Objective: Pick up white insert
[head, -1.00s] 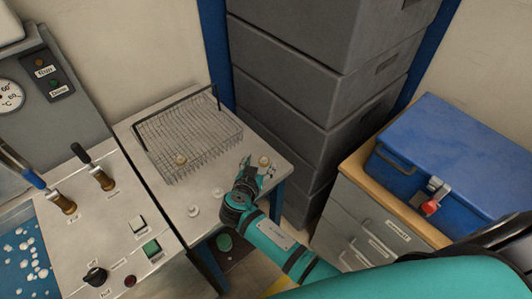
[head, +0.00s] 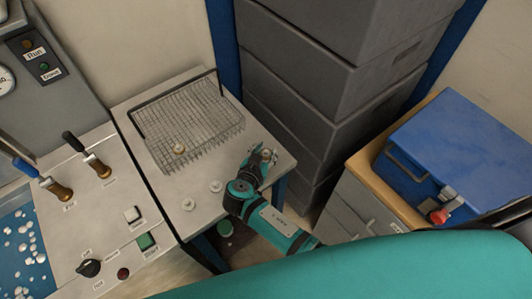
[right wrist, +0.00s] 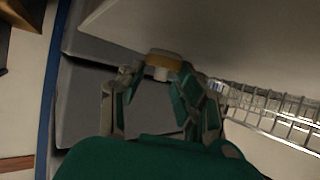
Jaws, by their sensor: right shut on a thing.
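My right gripper (head: 262,158) is over the right part of the small table, shut on a white insert (head: 267,154). In the right wrist view the insert (right wrist: 164,63) shows a yellowish band above a white stub, between the fingers of my right gripper (right wrist: 158,80). I cannot tell whether it still touches the tabletop. Two other pale inserts, one (head: 188,204) and another (head: 216,186), stand on the table left of the gripper. Another insert (head: 179,149) is in the wire basket. My left gripper is out of view.
The wire basket (head: 205,120) with a dark handle sits at the back of the table (head: 150,178). Grey stacked crates (head: 305,75) rise behind. A blue box (head: 460,150) stands on a cabinet at right. A control panel (head: 105,225) with levers adjoins at left.

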